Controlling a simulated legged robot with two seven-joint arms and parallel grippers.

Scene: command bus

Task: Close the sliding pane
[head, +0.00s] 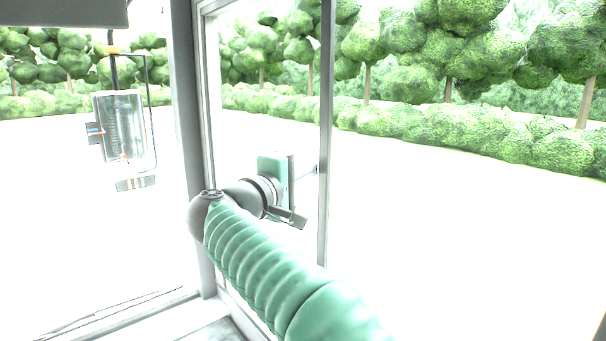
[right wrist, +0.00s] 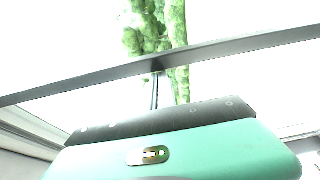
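The sliding pane's dark upright frame bar (head: 326,120) stands in the middle of the head view. The same kind of bar (right wrist: 225,48) crosses the right wrist view at a slant. Clear space shows on both sides of the bar, so I cannot tell which side holds glass. My right gripper (head: 303,172) is just left of the bar at mid-height, its tip end pointing toward it. I cannot tell whether it touches the bar. Its fingers are small and edge-on, so their opening is unclear. My left gripper is not in view.
A thick grey window post (head: 187,100) stands left of my right gripper. A clear container (head: 124,130) in a wire holder hangs further left. A light sill (head: 165,318) runs below. Trees (head: 430,60) and hedges stand outside.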

